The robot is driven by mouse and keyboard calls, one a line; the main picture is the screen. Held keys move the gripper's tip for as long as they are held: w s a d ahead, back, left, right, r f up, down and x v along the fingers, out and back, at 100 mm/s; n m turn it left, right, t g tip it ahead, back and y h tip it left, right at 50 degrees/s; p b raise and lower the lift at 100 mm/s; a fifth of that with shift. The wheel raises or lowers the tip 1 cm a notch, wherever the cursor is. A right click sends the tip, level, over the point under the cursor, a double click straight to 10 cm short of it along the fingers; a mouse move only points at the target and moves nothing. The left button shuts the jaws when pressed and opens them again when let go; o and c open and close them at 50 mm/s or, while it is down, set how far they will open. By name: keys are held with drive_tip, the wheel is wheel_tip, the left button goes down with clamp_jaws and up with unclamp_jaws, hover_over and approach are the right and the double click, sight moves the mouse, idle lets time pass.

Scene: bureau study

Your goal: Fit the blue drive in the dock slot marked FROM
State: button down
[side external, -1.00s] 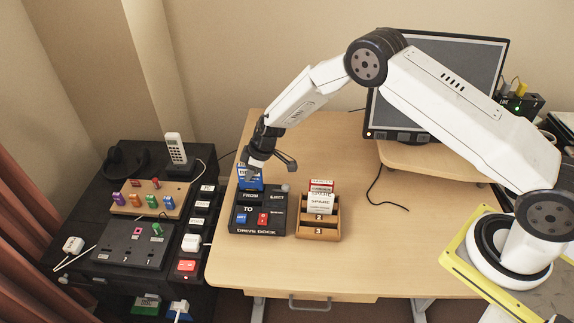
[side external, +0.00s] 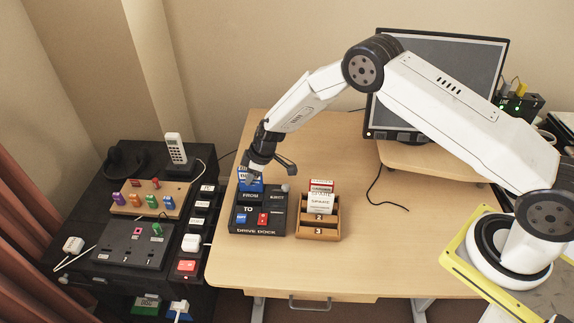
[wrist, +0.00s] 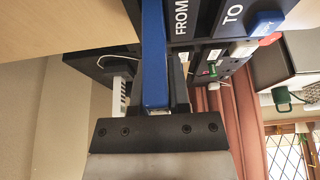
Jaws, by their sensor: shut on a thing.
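The blue drive (side external: 250,186) stands upright at the back of the black drive dock (side external: 276,220), right behind the FROM label. My gripper (side external: 251,177) is shut on its upper part from above. In the wrist view the blue drive (wrist: 154,60) runs between the fingers towards the dock (wrist: 207,22), beside the FROM label. Its lower end meets the dock's FROM slot area, but the slot mouth is hidden and I cannot tell how deep it sits. The TO label lies nearer the front, above a blue button (side external: 241,218) and a red button (side external: 263,219).
A wooden rack (side external: 331,228) with white and red-topped drives stands just right of the dock. A black cabinet (side external: 100,262) with switches, sockets and a phone (side external: 176,148) is at the left. A monitor (side external: 440,80) stands at the back right. The desk's right-hand middle is mostly clear.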

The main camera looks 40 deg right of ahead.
drive_tip(key=shift+f, duration=0.95)
idle(0.5)
drive_tip(key=shift+c, duration=1.3)
unclamp_jaws()
drive_tip(key=shift+r, duration=0.15)
drive_tip(key=shift+r, duration=3.35)
